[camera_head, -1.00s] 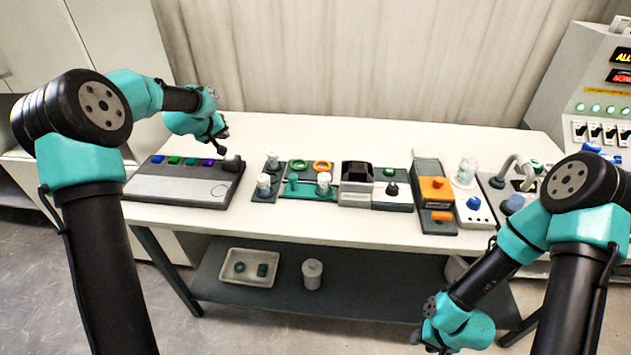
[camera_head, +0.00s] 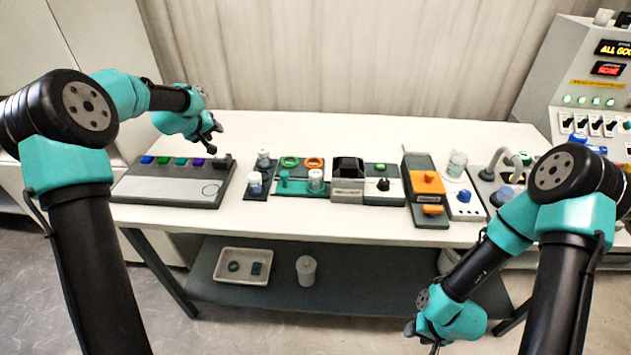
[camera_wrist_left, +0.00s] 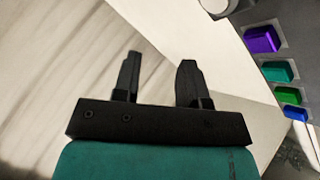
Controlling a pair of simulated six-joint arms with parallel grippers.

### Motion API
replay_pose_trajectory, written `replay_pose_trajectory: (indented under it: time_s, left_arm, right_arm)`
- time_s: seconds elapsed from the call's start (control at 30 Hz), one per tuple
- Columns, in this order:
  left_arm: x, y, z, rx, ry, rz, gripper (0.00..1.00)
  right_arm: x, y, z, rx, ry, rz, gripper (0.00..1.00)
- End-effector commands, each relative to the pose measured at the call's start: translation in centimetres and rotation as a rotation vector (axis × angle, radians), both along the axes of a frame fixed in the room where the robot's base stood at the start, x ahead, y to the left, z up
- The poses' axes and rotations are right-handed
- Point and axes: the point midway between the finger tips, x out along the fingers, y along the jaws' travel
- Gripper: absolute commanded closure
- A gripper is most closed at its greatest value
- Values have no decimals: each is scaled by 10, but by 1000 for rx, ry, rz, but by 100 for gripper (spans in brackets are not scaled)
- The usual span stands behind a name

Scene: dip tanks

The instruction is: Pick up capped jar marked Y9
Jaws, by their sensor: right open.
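Small white-capped jars stand on the white table in the head view: one at the back of a small dark rack (camera_head: 264,160), one at its front (camera_head: 255,185), and one on the green plate (camera_head: 316,180). The marking Y9 is too small to read on any of them. My left gripper (camera_head: 214,138) is above the table, left of and behind these jars. In the left wrist view its two black fingers (camera_wrist_left: 160,78) are apart with nothing between them. My right gripper (camera_head: 423,339) is low in front of the table, open, far from the jars.
A grey panel with coloured buttons (camera_head: 170,190) lies left of the jars. A black-and-grey device (camera_head: 348,190), an orange-topped unit (camera_head: 427,183) and a clear cup (camera_head: 456,163) stand to the right. A tray (camera_head: 243,280) and white container (camera_head: 306,270) are on the lower shelf.

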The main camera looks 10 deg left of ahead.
Motion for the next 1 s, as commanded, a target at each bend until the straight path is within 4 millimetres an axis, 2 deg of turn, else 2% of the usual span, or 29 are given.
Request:
replay_pose_trajectory:
  time_s: [0.03, 0.33, 0.57, 0.67, 0.77, 0.87, 1.0]
  left_arm:
    - [0, 0, 0, 0, 0, 0, 56]
    - [0, 0, 0, 0, 0, 0, 28]
    - [0, -1, 0, 2, 0, -4, 28]
    - [3, -12, 1, 18, 10, -46, 28]
    - [8, -39, 4, 68, 29, -161, 28]
    - [13, -83, 8, 153, 62, -353, 28]
    - [13, -158, 17, 320, 118, -710, 28]
  right_arm:
    - [0, 0, 0, 0, 0, 0, 57]
    - [0, 0, 0, 0, 0, 0, 57]
    - [0, 0, 0, 0, 0, 0, 57]
    - [0, 0, 0, 0, 0, 0, 57]
    - [0, 0, 0, 0, 0, 0, 57]
    - [0, 0, 0, 0, 0, 0, 57]
    - [0, 0, 0, 0, 0, 0, 57]
